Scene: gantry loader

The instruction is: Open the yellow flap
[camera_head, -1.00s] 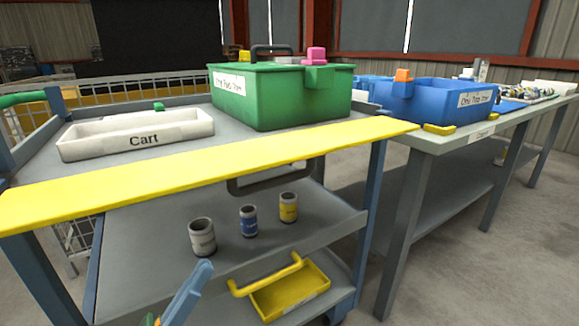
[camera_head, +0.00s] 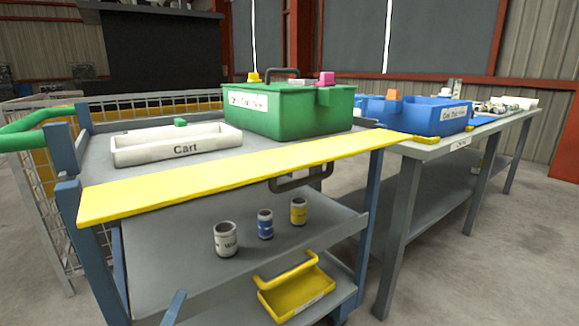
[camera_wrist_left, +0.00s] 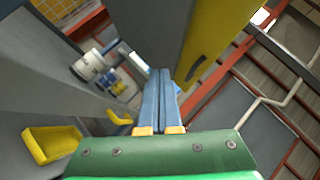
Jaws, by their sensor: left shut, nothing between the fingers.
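The yellow flap (camera_head: 230,177) is a long flat yellow panel along the front top edge of the cart. A dark handle (camera_head: 300,180) hangs below its right half. In the left wrist view a yellow panel (camera_wrist_left: 222,30) with a dark handle rises above and right of the fingers. My left gripper's blue fingers (camera_wrist_left: 162,98) are shut and empty, pointing into the space below the cart top. In the head view only a blue tip (camera_head: 174,309) shows at the bottom edge, apart from the flap. My right gripper is not in view.
The cart top holds a white tray (camera_head: 150,156) and a green box (camera_head: 290,112). Several small cans (camera_head: 265,224) stand on the middle shelf. A yellow tray (camera_head: 298,295) lies lower. A workbench (camera_head: 430,150) with a blue bin (camera_head: 420,118) stands right.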

